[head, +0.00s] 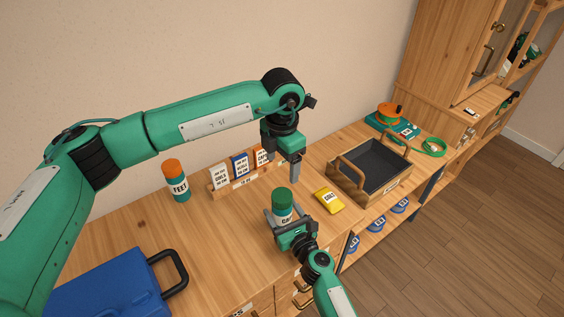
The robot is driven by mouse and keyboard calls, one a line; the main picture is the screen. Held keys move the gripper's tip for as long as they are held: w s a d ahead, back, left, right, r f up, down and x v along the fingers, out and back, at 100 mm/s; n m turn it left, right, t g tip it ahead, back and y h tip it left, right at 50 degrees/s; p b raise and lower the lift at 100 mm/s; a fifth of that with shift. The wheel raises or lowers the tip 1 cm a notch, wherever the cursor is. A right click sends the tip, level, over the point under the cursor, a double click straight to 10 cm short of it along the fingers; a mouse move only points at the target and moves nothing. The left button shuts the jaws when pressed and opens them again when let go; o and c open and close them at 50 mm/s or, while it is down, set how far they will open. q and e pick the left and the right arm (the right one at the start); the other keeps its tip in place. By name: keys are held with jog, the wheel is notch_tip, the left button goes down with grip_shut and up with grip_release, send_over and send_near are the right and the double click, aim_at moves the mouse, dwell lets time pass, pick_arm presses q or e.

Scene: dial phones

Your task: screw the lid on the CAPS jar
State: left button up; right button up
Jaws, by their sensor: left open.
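The CAPS jar (284,214) is a pale jar with a partly hidden label, standing near the front of the wooden table. A green lid (283,195) sits on its top; I cannot tell how tight it is. My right gripper (284,220) comes in from the front, its fingers closed around the sides of the jar and hiding its lower part. My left gripper (289,170) is open and empty, pointing down behind and above the jar, apart from the lid.
A FEET jar (176,187) with an orange lid stands at left. A card rack (238,182) is behind the jar and a yellow packet (328,200) is to its right. A dark-lined wooden tray (345,185) stands further right. A blue case (110,285) lies front left.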

jog(key=shift+o, duration=0.7)
jog(key=shift+s+d, duration=0.1)
jog(key=shift+s, duration=0.15)
jog(key=b+v, duration=0.2)
jog(key=v, duration=1.1)
jog(key=shift+s, duration=0.15)
jog(key=shift+d, duration=0.1)
